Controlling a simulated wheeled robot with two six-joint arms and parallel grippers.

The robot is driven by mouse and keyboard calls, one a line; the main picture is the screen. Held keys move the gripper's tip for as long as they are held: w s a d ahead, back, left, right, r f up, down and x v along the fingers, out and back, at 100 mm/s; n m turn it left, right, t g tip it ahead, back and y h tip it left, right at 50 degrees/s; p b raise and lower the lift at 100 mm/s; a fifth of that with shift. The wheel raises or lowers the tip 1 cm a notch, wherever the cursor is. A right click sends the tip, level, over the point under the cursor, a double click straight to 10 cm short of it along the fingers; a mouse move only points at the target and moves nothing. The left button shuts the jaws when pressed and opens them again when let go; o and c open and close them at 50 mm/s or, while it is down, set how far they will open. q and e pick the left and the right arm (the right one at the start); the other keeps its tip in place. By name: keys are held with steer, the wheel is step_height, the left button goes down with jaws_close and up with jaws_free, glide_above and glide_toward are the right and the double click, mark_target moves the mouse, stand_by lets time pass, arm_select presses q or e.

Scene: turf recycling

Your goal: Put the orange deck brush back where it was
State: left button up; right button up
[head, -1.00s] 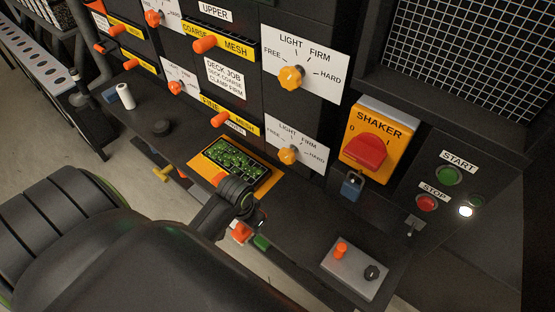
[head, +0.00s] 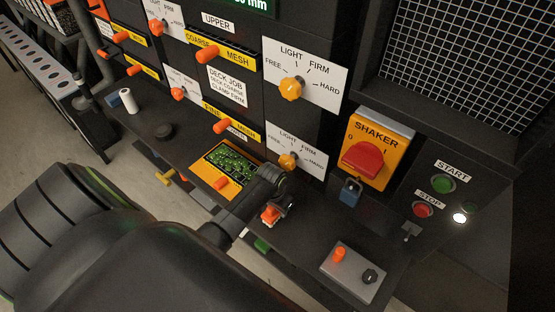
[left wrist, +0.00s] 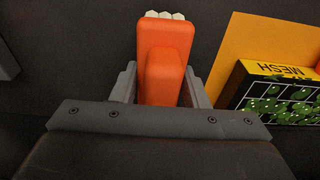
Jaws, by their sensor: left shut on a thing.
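The orange deck brush (left wrist: 165,60) shows in the left wrist view, with pale bristle tufts at its far end. My left gripper (left wrist: 163,88) is shut on it, a finger on each side of its orange body. In the head view the left gripper (head: 272,209) is over the dark shelf, right of the yellow-orange mat. A bit of the orange brush (head: 269,215) shows below the wrist. Whether the brush touches the shelf cannot be told. My right gripper is not in view.
A mesh tray of green bits (head: 228,160) with an orange handle lies on the yellow-orange mat (head: 205,178). A grey box with an orange button (head: 352,270) stands at the right. A padlock (head: 350,191) hangs under the shaker switch (head: 376,150). A white roll (head: 128,101) and black puck (head: 165,130) are at the left.

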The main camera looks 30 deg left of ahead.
arm_select(q)
steer(key=shift+f, duration=0.7)
steer(key=shift+w+f, duration=0.25)
steer(key=shift+f, duration=0.05)
steer(key=shift+f, duration=0.1)
steer(key=o, duration=0.9)
steer(key=shift+r, duration=0.6)
steer(key=r, duration=0.3)
steer(key=s+r, duration=0.1)
steer(key=r, duration=0.7)
steer(key=shift+s+p, duration=0.25)
steer(key=shift+p, duration=0.15)
